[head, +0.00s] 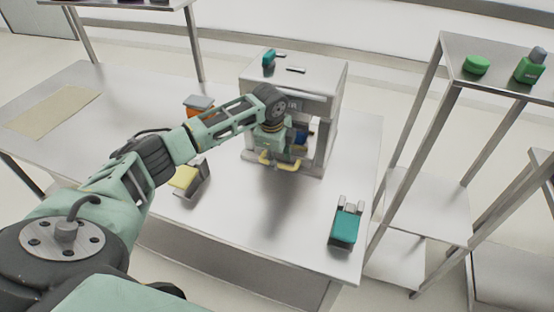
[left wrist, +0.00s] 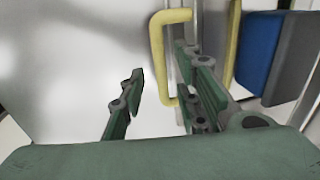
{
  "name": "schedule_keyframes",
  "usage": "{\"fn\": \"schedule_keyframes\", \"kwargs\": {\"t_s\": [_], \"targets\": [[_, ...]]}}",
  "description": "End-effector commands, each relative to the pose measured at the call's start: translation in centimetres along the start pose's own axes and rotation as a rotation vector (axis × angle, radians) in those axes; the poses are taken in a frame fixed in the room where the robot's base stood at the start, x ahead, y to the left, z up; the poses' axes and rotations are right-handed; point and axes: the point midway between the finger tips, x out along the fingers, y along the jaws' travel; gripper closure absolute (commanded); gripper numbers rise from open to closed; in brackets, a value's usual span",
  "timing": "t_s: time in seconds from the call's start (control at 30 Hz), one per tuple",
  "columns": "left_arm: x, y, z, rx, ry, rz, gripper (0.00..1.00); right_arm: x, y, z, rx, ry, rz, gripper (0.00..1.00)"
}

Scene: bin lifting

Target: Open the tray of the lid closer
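The lid closer (head: 321,93) is a metal box-shaped machine at the back of the steel table, with an open front. Yellow handle parts (head: 265,158) show low at its front; in the left wrist view a yellow handle (left wrist: 157,60) stands close ahead. My left gripper (left wrist: 166,88) is open. One bar of the handle appears between its two fingers, with the right finger near the handle's inner side; contact cannot be told. In the head view the left gripper (head: 274,161) is at the machine's front, its fingers partly hidden. My right gripper is not in view.
On the steel table (head: 240,205) are an orange-grey item (head: 199,104), a yellow-grey item (head: 187,179) and a teal-grey item (head: 345,224). A shelf (head: 497,73) with green items stands right. The table's front middle is clear.

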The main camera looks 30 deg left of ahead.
Motion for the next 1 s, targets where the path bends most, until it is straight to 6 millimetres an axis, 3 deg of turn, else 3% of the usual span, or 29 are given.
{"fn": "schedule_keyframes", "kwargs": {"t_s": [0.2,0.47,0.8,1.0], "targets": [[1.9,0.0,0.0,-0.001,0.000,0.001,0.70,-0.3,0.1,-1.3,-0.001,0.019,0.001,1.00],[2.0,0.0,0.0,0.000,0.000,-0.001,0.70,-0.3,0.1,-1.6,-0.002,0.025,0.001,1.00],[2.0,0.0,0.0,0.000,0.000,-0.001,0.99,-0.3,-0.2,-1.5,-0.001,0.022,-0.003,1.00],[2.0,0.0,0.0,0.000,0.000,-0.001,1.00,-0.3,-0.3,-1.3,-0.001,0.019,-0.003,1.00]]}}
